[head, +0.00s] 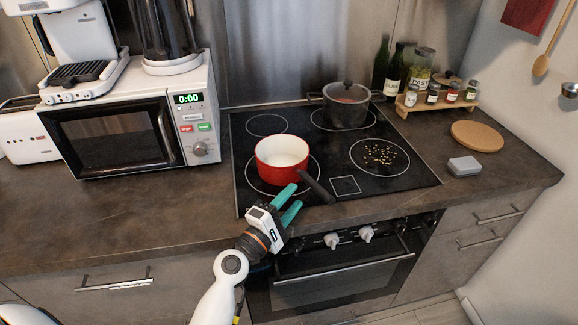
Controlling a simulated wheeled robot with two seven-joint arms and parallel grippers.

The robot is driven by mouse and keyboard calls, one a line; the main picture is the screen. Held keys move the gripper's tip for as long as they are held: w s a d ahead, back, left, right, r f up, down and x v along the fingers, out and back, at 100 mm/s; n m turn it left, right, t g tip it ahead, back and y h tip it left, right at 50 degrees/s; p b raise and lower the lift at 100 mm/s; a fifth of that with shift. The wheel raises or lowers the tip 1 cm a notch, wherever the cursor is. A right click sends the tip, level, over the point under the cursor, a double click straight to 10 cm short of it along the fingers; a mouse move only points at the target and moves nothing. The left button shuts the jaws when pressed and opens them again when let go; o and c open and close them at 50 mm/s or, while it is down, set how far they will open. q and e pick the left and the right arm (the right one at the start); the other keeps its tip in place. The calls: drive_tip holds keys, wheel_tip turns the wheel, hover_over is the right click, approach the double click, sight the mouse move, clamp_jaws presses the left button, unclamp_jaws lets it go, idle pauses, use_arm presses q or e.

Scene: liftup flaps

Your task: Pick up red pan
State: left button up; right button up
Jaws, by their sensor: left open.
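The red pan (283,161) stands upright on the front left ring of the black cooktop. It is red outside and cream inside, and looks empty. Its black handle (318,188) points toward the front right. My left gripper (293,199) has teal fingers, is open, and is in front of the pan, just left of the handle. The fingers point toward the pan and handle. I cannot tell whether a finger touches either one. My right gripper is not in view.
A dark lidded pot (345,105) stands on the back right ring. Small bits (380,154) lie on the front right ring. A microwave (135,125) stands at the left. A grey box (464,166) and round board (477,135) are at the right.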

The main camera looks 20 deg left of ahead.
use_arm(q)
drive_tip(key=x, duration=0.4)
drive_tip(key=shift+w+d+p, duration=0.1)
drive_tip(key=shift+w+p, duration=0.1)
drive_tip(key=shift+p, duration=0.15)
drive_tip(key=shift+w+d+r, duration=0.1)
drive_tip(key=shift+w+r, duration=0.05)
drive_tip(key=shift+w, duration=0.15)
drive_tip(key=p+x, duration=0.1)
drive_tip(key=x, duration=0.2)
drive_tip(key=shift+w, duration=0.3)
drive_tip(key=shift+w+d, duration=0.1)
drive_tip(key=shift+w, duration=0.3)
drive_tip(key=shift+c, duration=0.2)
drive_tip(key=c, duration=0.9)
clamp_jaws()
drive_tip(key=shift+r, duration=0.15)
